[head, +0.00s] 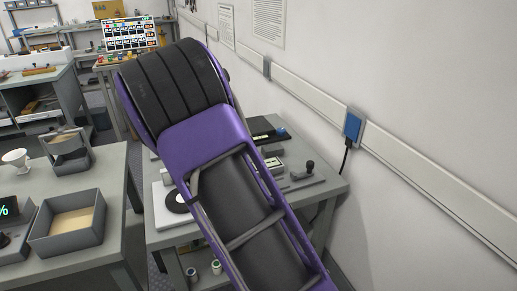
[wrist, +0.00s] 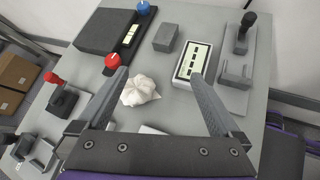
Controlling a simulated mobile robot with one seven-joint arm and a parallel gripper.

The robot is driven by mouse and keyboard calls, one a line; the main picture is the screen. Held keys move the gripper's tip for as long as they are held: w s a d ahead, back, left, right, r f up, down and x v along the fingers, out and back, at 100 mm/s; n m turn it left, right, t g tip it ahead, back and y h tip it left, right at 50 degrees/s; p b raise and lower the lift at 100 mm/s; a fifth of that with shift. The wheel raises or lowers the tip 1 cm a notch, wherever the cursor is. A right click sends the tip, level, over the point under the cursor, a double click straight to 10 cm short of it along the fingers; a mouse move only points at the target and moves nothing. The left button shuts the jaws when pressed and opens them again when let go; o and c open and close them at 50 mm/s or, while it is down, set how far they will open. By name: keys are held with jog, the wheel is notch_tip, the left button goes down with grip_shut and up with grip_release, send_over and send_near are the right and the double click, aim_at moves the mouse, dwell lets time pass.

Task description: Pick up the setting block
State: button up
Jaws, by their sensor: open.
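My gripper (wrist: 158,75) is open in the wrist view, its two fingers spread wide above the grey table with nothing between them in grasp. A small plain grey block (wrist: 166,38), which looks like the setting block, lies on the table beyond the fingertips, near the middle top of the view. It stands apart from both fingers. In the head view my purple and black arm covers much of this table, and I cannot make out the gripper or the block there.
A white slotted unit (wrist: 190,68) lies near the right fingertip. A crumpled white item (wrist: 141,90) lies between the fingers' lines. A dark device with a red knob (wrist: 113,61) is left, and a grey lever fixture (wrist: 238,55) right. The wall (head: 420,110) borders the table.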

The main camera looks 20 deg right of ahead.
jog(key=d+f+n+h, duration=0.1)
jog(key=d+n, duration=0.1)
jog(key=d, duration=0.1)
jog(key=b, duration=0.2)
send_near(273, 147)
jog(key=shift+h, duration=0.3)
jog(key=x, duration=0.4)
jog(key=shift+d+f, duration=0.25)
jog(key=shift+b+x, duration=0.3)
jog(key=shift+x, duration=2.4)
jog(key=shift+a+f, duration=0.15)
jog(key=shift+f, duration=0.05)
grip_shut()
jog(key=shift+r, duration=0.1)
